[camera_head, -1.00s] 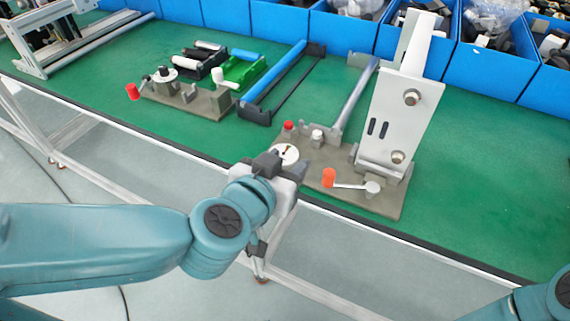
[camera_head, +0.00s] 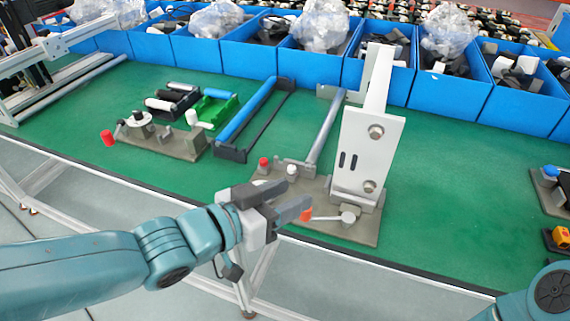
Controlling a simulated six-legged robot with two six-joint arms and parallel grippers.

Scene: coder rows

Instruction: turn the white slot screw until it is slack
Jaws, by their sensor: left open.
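The white slot screw (camera_head: 261,182) is a pale round disc on the left end of a grey base plate (camera_head: 357,232). Only a sliver of its edge shows behind my left gripper, and its slot is hidden. My left gripper (camera_head: 295,197) is open and empty, with its dark fingers pointing right. It appears in front of the plate's front left part; I cannot tell whether it touches anything. My right arm shows only at the bottom right corner, and its gripper is out of view.
The plate also carries a red knob (camera_head: 264,163), a white knob (camera_head: 292,170), an orange-handled crank (camera_head: 347,217) and a tall white bracket (camera_head: 366,150). Another fixture (camera_head: 160,134) stands to the left. Blue bins (camera_head: 310,66) line the back.

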